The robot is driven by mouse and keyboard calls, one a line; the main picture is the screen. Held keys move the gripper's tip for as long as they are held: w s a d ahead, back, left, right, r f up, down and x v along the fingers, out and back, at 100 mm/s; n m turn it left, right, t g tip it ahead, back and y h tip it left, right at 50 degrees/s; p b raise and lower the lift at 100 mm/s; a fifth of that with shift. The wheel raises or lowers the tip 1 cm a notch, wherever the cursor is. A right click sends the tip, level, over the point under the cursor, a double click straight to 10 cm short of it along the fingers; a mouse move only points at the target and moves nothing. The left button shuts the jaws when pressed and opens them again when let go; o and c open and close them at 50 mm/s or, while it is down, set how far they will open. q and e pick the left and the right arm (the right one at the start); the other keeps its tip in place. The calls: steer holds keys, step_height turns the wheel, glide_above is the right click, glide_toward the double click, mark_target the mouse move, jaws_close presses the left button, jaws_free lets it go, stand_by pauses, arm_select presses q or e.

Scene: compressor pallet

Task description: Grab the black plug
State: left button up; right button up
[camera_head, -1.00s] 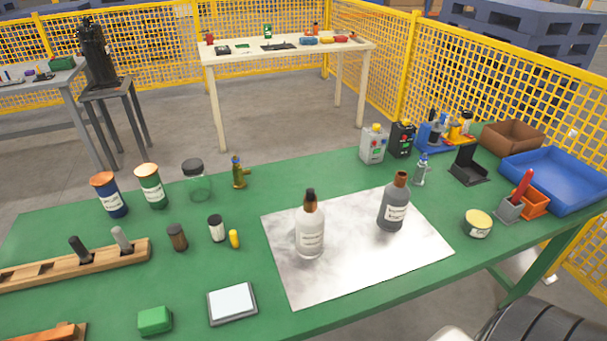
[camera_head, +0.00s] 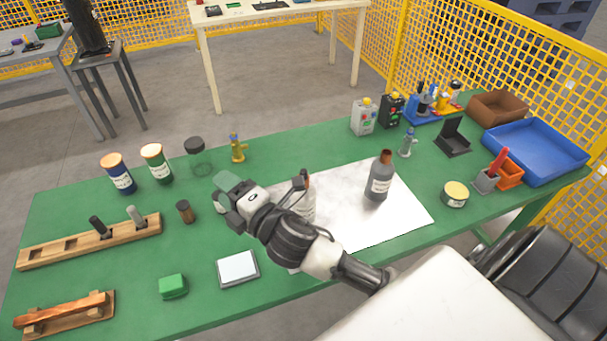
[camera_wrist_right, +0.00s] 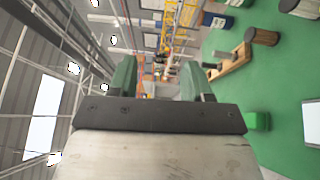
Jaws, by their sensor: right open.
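The black plug (camera_head: 99,227) stands upright in a slot of the long wooden rack (camera_head: 60,249) at the left of the green table. A grey plug (camera_head: 137,216) stands in the same rack, just to its right. My right gripper (camera_head: 222,192) is above the table, to the right of the rack and clear of both plugs. Its green fingers are apart with nothing between them, as the right wrist view (camera_wrist_right: 157,78) shows. That view also has the rack (camera_wrist_right: 235,62) at the right, small, with plugs in it. My left gripper is in neither view.
A small brown jar (camera_head: 185,212) stands between the rack and my right gripper. Blue (camera_head: 121,175) and green (camera_head: 156,165) containers stand behind the rack. A green block (camera_head: 173,286) and a flat scale (camera_head: 238,268) lie in front. My right arm covers part of the white sheet (camera_head: 345,225).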

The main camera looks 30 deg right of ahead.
steer(key=a+r+n+g+y, duration=0.3)
steer(key=a+r+n+y, duration=0.35)
steer(key=n+y, duration=0.6)
steer(key=n+g+h+p, duration=0.5)
steer(key=n+g+h, duration=1.15)
steer(key=n, duration=1.55)
glide_above(304, 171)
steer(key=shift+t+h, duration=0.6)
steer(key=shift+t, duration=0.25)
steer(key=f, duration=0.9)
steer(key=shift+s+a+f, duration=0.1)
steer(key=shift+a+f, duration=0.05)
steer(key=shift+a, duration=0.15)
steer(key=f, duration=0.1)
steer(key=f+p, duration=0.1)
steer(key=f, duration=0.1)
steer(key=shift+d+f+n, duration=0.25)
steer(key=shift+d+f, duration=0.05)
steer(key=shift+f, duration=0.45)
jaws_close()
